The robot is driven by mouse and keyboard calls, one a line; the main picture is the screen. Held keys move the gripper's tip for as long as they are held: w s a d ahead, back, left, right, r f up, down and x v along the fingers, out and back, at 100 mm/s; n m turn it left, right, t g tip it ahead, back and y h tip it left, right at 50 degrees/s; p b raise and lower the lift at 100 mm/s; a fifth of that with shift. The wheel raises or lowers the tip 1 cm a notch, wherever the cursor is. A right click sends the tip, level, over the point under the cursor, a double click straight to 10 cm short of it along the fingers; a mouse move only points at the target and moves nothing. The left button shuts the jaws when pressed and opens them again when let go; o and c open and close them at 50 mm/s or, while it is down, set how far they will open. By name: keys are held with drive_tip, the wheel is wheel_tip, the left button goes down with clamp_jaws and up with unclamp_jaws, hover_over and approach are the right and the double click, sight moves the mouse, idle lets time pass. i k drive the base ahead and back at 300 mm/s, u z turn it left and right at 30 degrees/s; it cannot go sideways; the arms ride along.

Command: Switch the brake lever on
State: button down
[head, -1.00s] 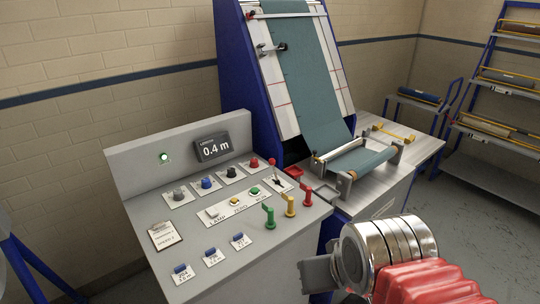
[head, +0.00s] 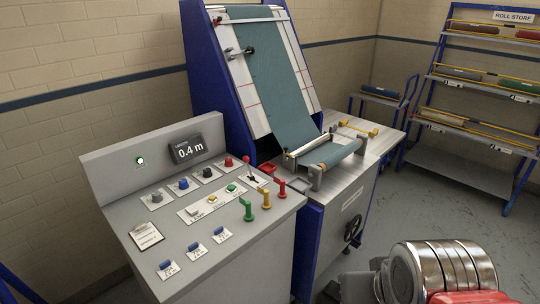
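The grey control console (head: 115,203) stands at the left. At its front right edge are a green lever (head: 248,210), a yellow lever (head: 266,198) and a red lever (head: 282,187), all upright. Behind them is a small toggle lever (head: 254,175) on a white plate. The labels are too small to read, so I cannot tell which is the brake lever. My gripper (head: 352,288) is at the bottom edge, right of the console and apart from all the levers. It is partly cut off, and its fingers do not show clearly.
A black handwheel (head: 353,231) is on the cabinet side. A roll rack (head: 485,110) stands right. Open floor lies between.

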sight(245, 159)
drive_tip(key=z, duration=0.35)
drive_tip(key=k, duration=0.55)
drive_tip(key=z, duration=0.75)
drive_tip(key=k, duration=0.45)
drive_tip(key=i, duration=1.45)
drive_tip(key=u, duration=0.9)
drive_tip(key=i, duration=0.55)
drive_tip(key=u, duration=0.9)
drive_tip(key=i, duration=0.65)
drive_tip(key=u, duration=0.45)
